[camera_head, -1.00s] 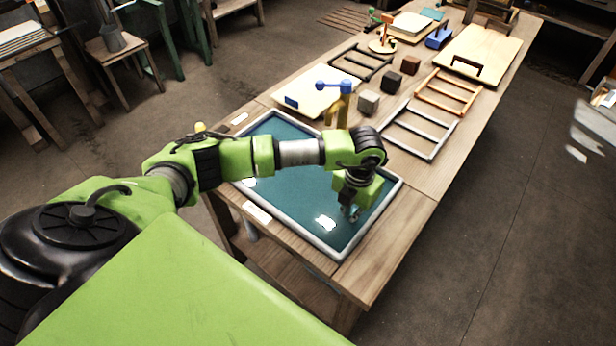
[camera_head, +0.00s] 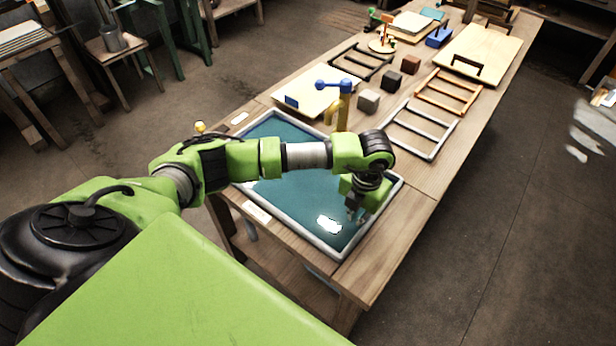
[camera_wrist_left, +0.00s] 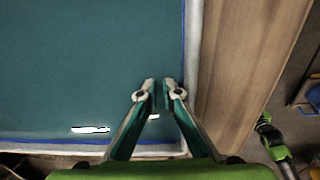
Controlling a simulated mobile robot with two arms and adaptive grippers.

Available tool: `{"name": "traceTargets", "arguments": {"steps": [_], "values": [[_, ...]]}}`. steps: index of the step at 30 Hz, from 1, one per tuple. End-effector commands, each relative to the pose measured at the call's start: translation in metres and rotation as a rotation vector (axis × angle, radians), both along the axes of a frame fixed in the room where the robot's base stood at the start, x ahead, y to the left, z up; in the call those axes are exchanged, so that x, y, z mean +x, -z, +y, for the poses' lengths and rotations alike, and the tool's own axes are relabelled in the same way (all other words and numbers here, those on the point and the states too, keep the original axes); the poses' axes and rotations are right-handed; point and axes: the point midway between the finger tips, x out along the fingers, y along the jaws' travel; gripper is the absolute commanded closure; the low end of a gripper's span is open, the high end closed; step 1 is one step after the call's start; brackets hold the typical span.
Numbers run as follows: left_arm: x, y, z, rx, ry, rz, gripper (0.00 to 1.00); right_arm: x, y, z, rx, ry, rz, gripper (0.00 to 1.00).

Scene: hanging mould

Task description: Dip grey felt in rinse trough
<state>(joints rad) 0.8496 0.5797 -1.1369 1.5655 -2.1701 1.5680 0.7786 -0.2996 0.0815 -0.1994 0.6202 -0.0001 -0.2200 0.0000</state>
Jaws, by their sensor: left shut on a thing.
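The rinse trough (camera_head: 275,228) is a wide, shallow basin with a pale grey rim and teal water, at the near end of the bench. My left gripper (camera_head: 356,215) points down over its near right corner, close to the water. In the left wrist view my left gripper (camera_wrist_left: 158,88) has its fingertips nearly together, beside the trough's right rim (camera_wrist_left: 193,60). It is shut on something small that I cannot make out. I cannot pick out the grey felt for certain in either view. My right gripper does not show.
A post with a blue knob (camera_head: 343,88) stands at the trough's far edge. Grey (camera_head: 368,102), black (camera_head: 391,82) and brown (camera_head: 411,64) blocks lie beyond, among a grey rack (camera_head: 420,130), an orange rack (camera_head: 447,92) and a dark rack (camera_head: 362,60). Bare wood lies right of the trough.

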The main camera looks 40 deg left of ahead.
Motion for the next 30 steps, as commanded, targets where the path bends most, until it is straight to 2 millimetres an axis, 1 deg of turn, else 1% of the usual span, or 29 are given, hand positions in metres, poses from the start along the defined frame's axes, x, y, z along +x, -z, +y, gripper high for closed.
{"name": "traceTargets", "arguments": {"steps": [8, 20, 30], "values": [[0.0, 0.0, 0.004, 0.002, -0.002, 0.0, 1.0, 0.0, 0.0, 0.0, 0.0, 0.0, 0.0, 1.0], [0.002, 0.0, 0.029, 0.002, -0.002, 0.001, 1.0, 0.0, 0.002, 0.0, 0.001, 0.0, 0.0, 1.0], [0.002, -0.001, 0.03, 0.001, -0.001, 0.0, 1.0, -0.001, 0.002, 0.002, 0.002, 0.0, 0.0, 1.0]]}}
